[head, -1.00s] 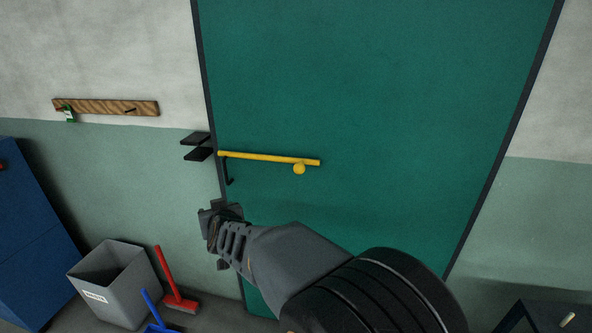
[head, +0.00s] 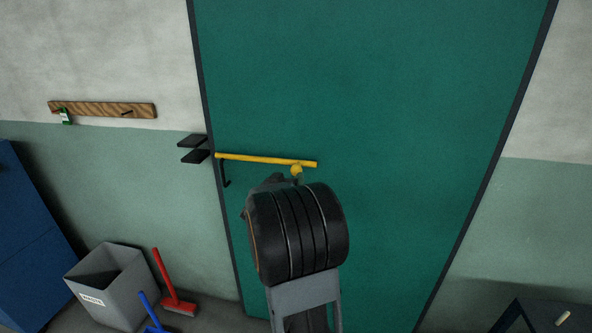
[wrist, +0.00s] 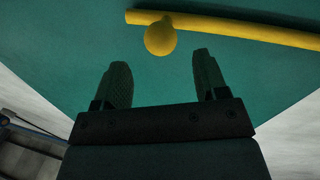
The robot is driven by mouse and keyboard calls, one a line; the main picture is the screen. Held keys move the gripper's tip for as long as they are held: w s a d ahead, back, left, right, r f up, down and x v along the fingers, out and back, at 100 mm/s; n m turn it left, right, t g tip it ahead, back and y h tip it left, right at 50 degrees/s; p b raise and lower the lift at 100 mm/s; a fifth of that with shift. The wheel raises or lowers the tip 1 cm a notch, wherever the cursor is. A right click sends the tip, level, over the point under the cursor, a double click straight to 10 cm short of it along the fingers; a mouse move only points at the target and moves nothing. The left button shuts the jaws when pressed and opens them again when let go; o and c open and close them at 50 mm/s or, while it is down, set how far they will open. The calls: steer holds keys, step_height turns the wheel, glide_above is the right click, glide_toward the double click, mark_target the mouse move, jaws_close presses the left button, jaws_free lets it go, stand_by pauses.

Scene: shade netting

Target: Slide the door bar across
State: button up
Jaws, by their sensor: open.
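The yellow door bar (head: 262,158) lies almost level across the left part of the green door (head: 400,110), its left end near the door's left edge. A round yellow knob (head: 297,170) sits under its right end. In the wrist view the knob (wrist: 160,37) hangs below the bar (wrist: 235,28). My gripper (wrist: 160,80) is open and empty; its fingertips point toward the knob, which appears just beyond them, a little left of the middle. In the head view my wrist hides most of the gripper. Black brackets (head: 194,149) stand on the wall left of the door frame.
A dark hook (head: 225,175) is under the bar's left end. A wooden peg rail (head: 100,109) with a green tag is on the wall. A grey waste bin (head: 105,285), red brush (head: 175,290), blue brush (head: 152,312) and blue cabinet (head: 30,240) stand at lower left.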

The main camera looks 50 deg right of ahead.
mark_target(294, 173)
steer(key=shift+p+x, duration=0.35)
steer(key=shift+x, duration=2.8)
steer(key=shift+c, duration=0.4)
